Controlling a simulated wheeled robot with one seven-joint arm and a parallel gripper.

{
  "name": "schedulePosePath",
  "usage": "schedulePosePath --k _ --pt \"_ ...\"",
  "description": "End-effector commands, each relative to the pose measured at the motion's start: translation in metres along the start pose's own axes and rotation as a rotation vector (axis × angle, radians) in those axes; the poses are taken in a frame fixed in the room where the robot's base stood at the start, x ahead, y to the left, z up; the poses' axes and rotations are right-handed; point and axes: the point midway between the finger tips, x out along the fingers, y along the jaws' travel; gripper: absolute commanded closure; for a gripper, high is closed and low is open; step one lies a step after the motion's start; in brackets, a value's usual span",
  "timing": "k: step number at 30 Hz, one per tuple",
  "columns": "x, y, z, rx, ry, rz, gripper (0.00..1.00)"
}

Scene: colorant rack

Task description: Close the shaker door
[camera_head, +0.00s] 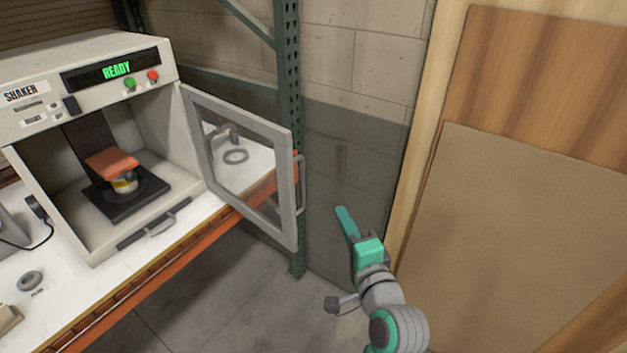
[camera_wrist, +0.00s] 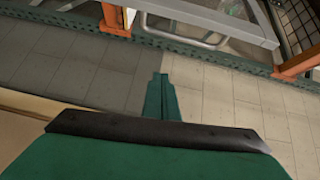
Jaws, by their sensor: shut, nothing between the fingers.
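The shaker (camera_head: 22,122) is a pale grey box at the left of the head view, with a lit green READY display. Its door (camera_head: 286,190) stands wide open, hinged at the right side of the opening, with a clear window in a grey frame. The door handle (camera_head: 301,184) is on its outer edge; a handle and frame part also show at the top of the wrist view (camera_wrist: 185,38). My green gripper (camera_head: 345,222) is shut and empty, to the right of the door and apart from it. Inside the shaker, a can (camera_head: 124,184) sits under a red clamp (camera_head: 111,160).
The shaker stands on a white-topped shelf (camera_head: 62,299) with an orange front beam. A green rack post (camera_head: 288,70) stands behind the door. A block wall (camera_head: 355,100) and a wooden panel (camera_head: 530,210) are behind and right of my gripper. A grey ring (camera_head: 30,281) lies on the shelf.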

Motion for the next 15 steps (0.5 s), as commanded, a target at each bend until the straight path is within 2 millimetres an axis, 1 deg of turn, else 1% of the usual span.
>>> schedulePosePath --k 1,3,6,11,15 --pt "0.002 -0.016 -0.003 0.019 -0.012 -0.016 1.00" --pt "0.004 -0.029 -0.003 0.044 -0.032 -0.025 1.00" --pt "0.005 -0.041 -0.004 0.068 -0.050 -0.032 1.00" --pt "0.010 -0.048 -0.003 0.083 -0.062 -0.037 1.00" --pt "0.026 -0.049 -0.001 0.083 -0.064 -0.036 1.00"
